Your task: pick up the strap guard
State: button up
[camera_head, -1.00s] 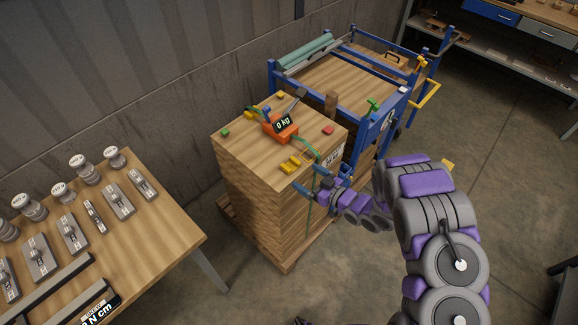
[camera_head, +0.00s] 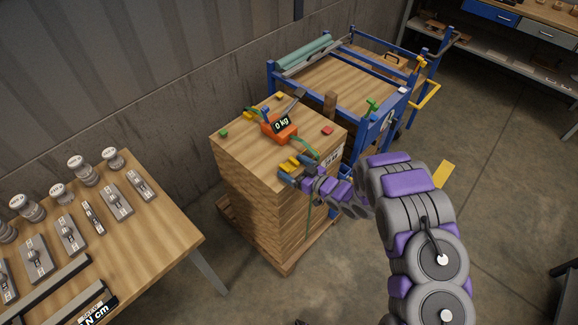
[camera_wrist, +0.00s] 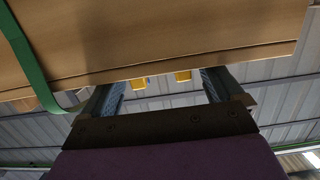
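In the wrist view my gripper (camera_wrist: 160,88) is open and empty, with one finger on each side of the yellow pieces. The fingertips look a little short of them; contact cannot be told.
An orange tensioner (camera_head: 280,129) reading 0 kg sits on the stack with a green strap (camera_wrist: 28,60). Small green, red (camera_head: 327,130) and yellow pieces lie near the top's edges. A blue-framed cart (camera_head: 375,140) stands behind right; a wooden table (camera_head: 165,235) stands left.

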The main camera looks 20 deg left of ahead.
jog(key=c, duration=1)
